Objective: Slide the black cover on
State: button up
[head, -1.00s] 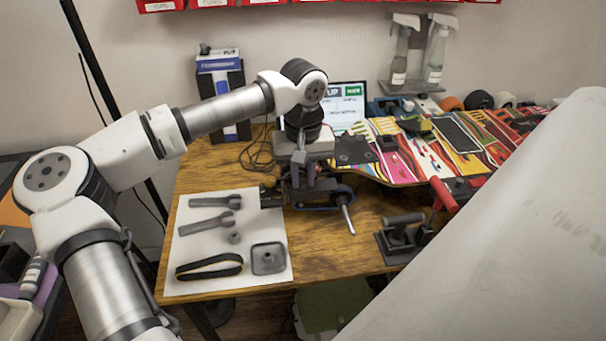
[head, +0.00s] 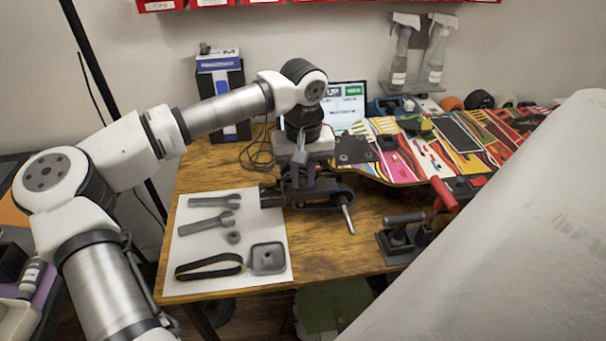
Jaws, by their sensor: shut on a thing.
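My gripper (head: 303,180) points down over the drive end of the skateboard (head: 395,155). It is shut on a dark piece, seemingly the black cover, mostly hidden by the fingers and the drive parts. Just below the fingers is the drive with a dark, blue-edged belt loop (head: 322,204). A silver axle (head: 347,217) sticks out at its right end. A dark block (head: 270,196) sits at the left end, at the mat's upper right corner. I cannot tell whether the held piece touches the drive.
A white mat (head: 205,279) bears two wrenches (head: 214,222), a small nut (head: 233,237), a loose black belt (head: 208,267) and a square grey dish (head: 268,257). A red-handled clamp (head: 444,195) stands at the right. A blue-and-black box (head: 221,85) and a screen (head: 347,105) stand behind.

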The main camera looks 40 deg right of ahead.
dwell(0.3)
jog(key=o, duration=0.9)
jog(key=shift+c, duration=0.9)
jog(key=shift+r+p, duration=2.45)
jog(key=shift+r, duration=1.3)
